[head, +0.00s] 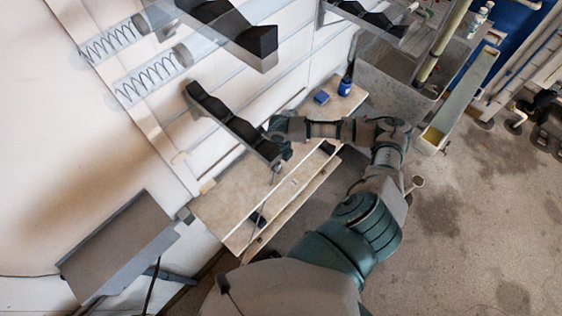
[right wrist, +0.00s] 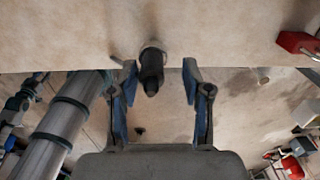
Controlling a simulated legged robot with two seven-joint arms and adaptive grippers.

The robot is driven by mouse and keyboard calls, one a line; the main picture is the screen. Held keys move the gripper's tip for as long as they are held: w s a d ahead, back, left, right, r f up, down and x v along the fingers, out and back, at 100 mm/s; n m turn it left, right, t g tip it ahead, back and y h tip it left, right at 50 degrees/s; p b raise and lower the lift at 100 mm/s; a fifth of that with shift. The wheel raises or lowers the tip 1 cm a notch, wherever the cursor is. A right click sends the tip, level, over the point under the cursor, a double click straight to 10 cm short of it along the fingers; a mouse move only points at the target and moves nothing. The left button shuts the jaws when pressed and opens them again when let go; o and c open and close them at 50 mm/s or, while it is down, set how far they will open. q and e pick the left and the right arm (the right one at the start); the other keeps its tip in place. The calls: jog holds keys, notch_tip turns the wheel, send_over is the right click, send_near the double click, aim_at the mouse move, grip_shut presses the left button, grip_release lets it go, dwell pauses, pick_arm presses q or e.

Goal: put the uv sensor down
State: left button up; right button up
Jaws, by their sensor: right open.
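My right gripper (head: 277,172) is over the wooden bench (head: 230,195) in the head view, small and partly hidden by its own wrist. In the right wrist view the right gripper (right wrist: 160,92) has its two blue fingers spread wide. A dark cylindrical piece with a pale ring at its base, which looks like the uv sensor (right wrist: 151,72), shows between the fingers, nearer the left one. A gap shows to the right finger; contact with the left finger cannot be told. The piece appears against the bench's pale surface. My left gripper is not in view.
A small dark object (head: 258,219) lies on the near bench end. A blue box (head: 321,97) and a blue bottle (head: 345,86) stand at its far end. A dark clamp-like bracket (head: 233,122) juts over the bench. A red object (right wrist: 298,42) is at right in the wrist view.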

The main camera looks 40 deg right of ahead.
notch_tip(320, 180, up, 11)
jog(key=shift+r, duration=0.2)
jog(key=shift+a, duration=0.25)
